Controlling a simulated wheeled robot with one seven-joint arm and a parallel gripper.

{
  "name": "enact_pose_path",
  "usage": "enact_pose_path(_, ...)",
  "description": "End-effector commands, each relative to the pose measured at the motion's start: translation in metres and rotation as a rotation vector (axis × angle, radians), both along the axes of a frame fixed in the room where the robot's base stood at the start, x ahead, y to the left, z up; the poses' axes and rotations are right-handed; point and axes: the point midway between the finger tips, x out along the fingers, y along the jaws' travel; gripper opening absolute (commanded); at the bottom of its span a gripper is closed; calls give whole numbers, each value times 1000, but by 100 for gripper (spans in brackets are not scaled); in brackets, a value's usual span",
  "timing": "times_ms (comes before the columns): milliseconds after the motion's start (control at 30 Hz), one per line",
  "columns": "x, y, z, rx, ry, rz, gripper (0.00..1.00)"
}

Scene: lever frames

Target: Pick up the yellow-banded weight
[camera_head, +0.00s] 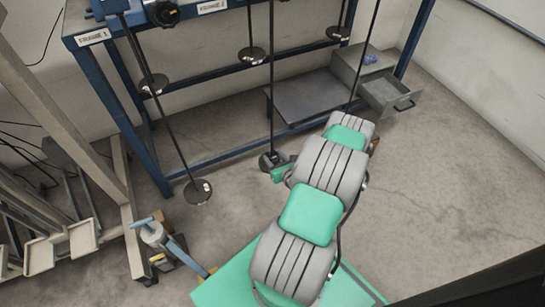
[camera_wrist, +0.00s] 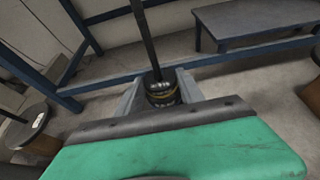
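The yellow-banded weight (camera_wrist: 162,93) is a dark cylinder with a thin yellow band, at the foot of a dark upright rod (camera_wrist: 148,40). My gripper (camera_wrist: 160,88) has its two grey fingers on either side of the weight, low near the floor. The fingers lie close to the weight's sides, and I cannot tell whether they touch it. In the head view, my gripper (camera_head: 274,164) is at the bottom of the hanging rod (camera_head: 272,80), and the weight there is partly hidden by the gripper.
Other rods carry dark disc weights, one low at the left (camera_head: 198,192) and others higher on the blue frame (camera_head: 205,78). A low grey bench (camera_head: 308,97) and an open drawer (camera_head: 388,95) stand to the right. Bare floor (camera_head: 430,190) lies at the right.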

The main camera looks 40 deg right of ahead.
Motion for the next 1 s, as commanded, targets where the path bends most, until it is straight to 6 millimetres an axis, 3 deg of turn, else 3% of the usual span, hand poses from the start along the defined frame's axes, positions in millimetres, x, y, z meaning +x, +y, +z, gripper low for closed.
enact_pose_path(467,0,0,0,0,0,0,4)
enact_pose_path(767,0,-1,5,-1,-1,0,4)
enact_pose_path(1000,0,-1,36,-2,-1,1,4)
